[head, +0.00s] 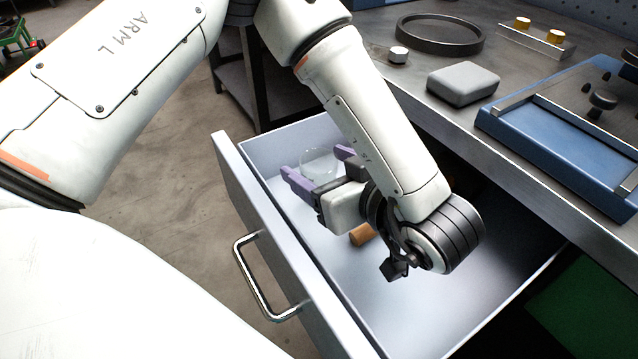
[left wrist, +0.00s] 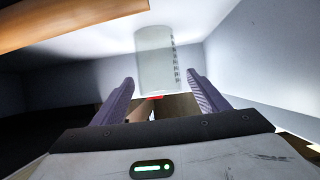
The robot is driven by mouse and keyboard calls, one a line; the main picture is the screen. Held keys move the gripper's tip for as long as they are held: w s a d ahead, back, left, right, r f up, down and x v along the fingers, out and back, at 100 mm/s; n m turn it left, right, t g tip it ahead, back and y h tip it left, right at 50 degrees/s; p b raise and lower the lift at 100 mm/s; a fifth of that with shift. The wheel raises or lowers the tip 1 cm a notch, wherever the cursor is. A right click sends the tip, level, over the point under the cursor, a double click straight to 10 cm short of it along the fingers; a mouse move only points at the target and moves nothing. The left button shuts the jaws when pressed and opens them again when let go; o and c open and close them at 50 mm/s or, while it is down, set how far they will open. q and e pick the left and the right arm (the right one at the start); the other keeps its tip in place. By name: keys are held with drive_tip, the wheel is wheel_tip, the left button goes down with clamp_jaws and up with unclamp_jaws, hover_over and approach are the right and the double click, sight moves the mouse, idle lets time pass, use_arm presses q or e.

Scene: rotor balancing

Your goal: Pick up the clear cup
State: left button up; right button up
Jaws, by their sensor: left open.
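The clear cup (head: 319,163) stands inside the open drawer, toward its far end. In the left wrist view the clear cup (left wrist: 156,60) shows upright with dark marks down its right side. My left gripper (head: 316,168) is inside the drawer, open, with its purple fingers pointing at the cup. In the left wrist view the fingers of my left gripper (left wrist: 160,95) are spread on either side of the cup's lower part. I cannot tell whether they touch it. My right gripper is not in view.
The drawer (head: 240,190) has raised walls close around my left gripper, and a handle (head: 262,285). A brown cylinder (head: 362,235) lies in it below my wrist. The workbench (head: 420,100) holds a dark ring (head: 440,48), a grey block (head: 463,83) and a blue fixture (head: 540,125).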

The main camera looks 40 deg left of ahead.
use_arm(q)
drive_tip(key=shift+w+a+f, duration=0.1)
drive_tip(key=shift+a, duration=0.15)
drive_tip(key=c, duration=1.1)
